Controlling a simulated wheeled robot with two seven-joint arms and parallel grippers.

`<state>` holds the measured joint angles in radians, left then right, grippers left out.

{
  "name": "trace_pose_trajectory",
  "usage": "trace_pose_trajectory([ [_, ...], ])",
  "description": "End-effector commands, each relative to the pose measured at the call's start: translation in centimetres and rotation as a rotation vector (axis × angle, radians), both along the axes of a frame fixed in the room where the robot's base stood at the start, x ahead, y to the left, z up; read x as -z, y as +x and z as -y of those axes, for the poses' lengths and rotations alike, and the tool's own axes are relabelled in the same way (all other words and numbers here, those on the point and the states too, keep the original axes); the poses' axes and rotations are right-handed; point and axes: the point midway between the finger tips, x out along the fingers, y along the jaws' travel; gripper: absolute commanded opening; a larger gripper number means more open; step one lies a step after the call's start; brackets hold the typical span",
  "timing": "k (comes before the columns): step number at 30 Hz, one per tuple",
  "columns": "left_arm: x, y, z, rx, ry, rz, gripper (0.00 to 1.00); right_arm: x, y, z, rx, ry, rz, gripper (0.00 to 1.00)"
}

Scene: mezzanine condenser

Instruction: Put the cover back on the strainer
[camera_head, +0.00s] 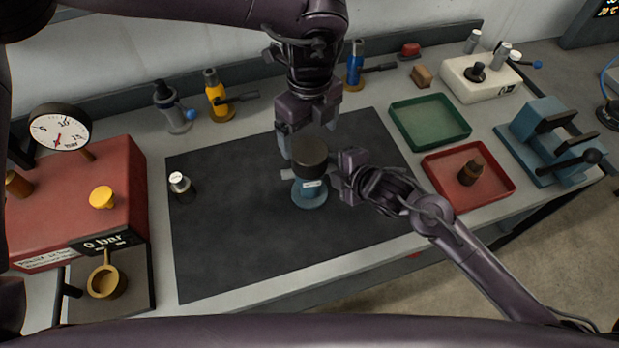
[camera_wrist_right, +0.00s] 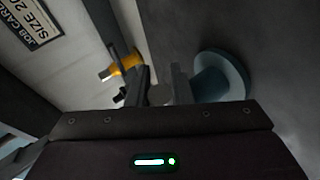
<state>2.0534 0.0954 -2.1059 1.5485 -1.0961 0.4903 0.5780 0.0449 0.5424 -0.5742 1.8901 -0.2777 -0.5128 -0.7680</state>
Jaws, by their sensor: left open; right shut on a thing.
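The strainer (camera_head: 310,194) stands on the dark mat, with a blue round base and a grey stub at its left. Its blue base also shows in the right wrist view (camera_wrist_right: 222,76). A black round cap (camera_head: 310,151), which looks like the cover, sits at the strainer's top. I cannot tell whether it is fully seated. My left gripper (camera_head: 308,128) is open, pointing down just above and around the cap. My right gripper (camera_head: 343,178) is shut at the strainer's right side, on what looks like its side stub; its fingers hide the grip.
A small black cylinder with a white top (camera_head: 180,186) stands on the mat's left. A red gauge unit (camera_head: 95,190) stands left. Several valves line the back. The mat's front is clear.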

Motion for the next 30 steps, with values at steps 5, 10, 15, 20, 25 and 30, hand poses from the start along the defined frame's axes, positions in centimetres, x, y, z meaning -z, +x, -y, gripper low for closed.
trace_pose_trajectory([
  [5, 2.5, -0.1, 0.0, 0.003, 0.002, -0.003, 0.90, 0.3, -0.2, 0.0, -0.003, -0.003, -0.006, 0.00],
  [10, 5.1, -0.1, -0.1, 0.001, 0.002, -0.002, 0.90, 0.3, -0.2, 0.0, -0.003, -0.003, -0.006, 0.00],
  [15, 7.0, 0.0, 0.0, 0.001, 0.001, -0.002, 0.90, 0.3, -0.2, 0.0, -0.003, -0.004, -0.006, 0.00],
  [20, 7.6, 0.0, 0.0, 0.000, 0.000, 0.000, 0.90, 0.3, -0.2, 0.0, -0.003, -0.003, -0.007, 0.00],
  [25, 7.7, 0.0, 0.0, 0.001, 0.000, 0.000, 0.90, 0.3, -0.2, 0.0, -0.003, -0.003, -0.007, 0.00],
  [30, 7.7, 0.0, 0.0, 0.001, 0.001, -0.001, 0.78, 0.4, -0.2, 0.0, -0.003, -0.004, -0.006, 0.00],
])
